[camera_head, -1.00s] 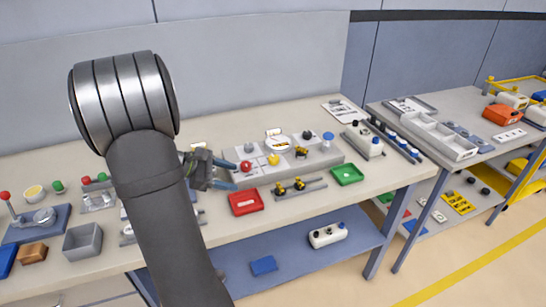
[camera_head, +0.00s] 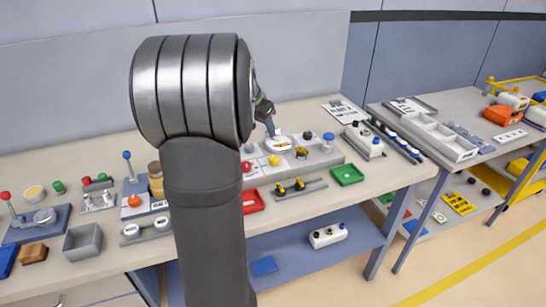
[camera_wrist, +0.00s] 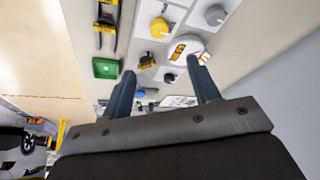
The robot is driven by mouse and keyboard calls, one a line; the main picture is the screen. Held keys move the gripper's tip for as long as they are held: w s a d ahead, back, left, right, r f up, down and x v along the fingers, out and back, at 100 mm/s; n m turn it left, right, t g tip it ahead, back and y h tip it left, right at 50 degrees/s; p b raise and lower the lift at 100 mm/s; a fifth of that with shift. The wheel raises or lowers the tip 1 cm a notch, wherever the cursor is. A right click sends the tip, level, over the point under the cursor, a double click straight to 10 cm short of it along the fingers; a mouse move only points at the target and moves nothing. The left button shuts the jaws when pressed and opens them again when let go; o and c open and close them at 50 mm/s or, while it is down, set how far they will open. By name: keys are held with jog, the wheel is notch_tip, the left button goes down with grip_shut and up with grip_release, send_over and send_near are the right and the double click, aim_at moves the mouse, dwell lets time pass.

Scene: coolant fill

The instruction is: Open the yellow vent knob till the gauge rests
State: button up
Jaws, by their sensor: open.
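The yellow vent knob (camera_head: 273,160) is on the grey panel block on the bench; it also shows in the wrist view (camera_wrist: 160,28), beyond my fingertips. The white round gauge (camera_head: 279,145) is behind the knob; in the wrist view the gauge (camera_wrist: 186,47) lies just past my right-hand finger. Its needle is too small to read. My gripper (camera_head: 271,129) is above the back of the panel, near the gauge, partly hidden by my arm. In the wrist view its two fingers (camera_wrist: 161,71) are apart with nothing between them. It is clear of the knob.
Around the knob on the panel are a red knob (camera_head: 247,167), a black knob (camera_head: 307,135), a yellow-and-black valve (camera_head: 301,153) and a blue knob (camera_head: 329,137). A red tray (camera_head: 253,201) and green tray (camera_head: 347,174) sit in front.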

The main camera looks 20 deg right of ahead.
aim_at(274, 158)
jog(key=x, duration=1.6)
jog(key=shift+f, duration=0.1)
jog(key=c, duration=1)
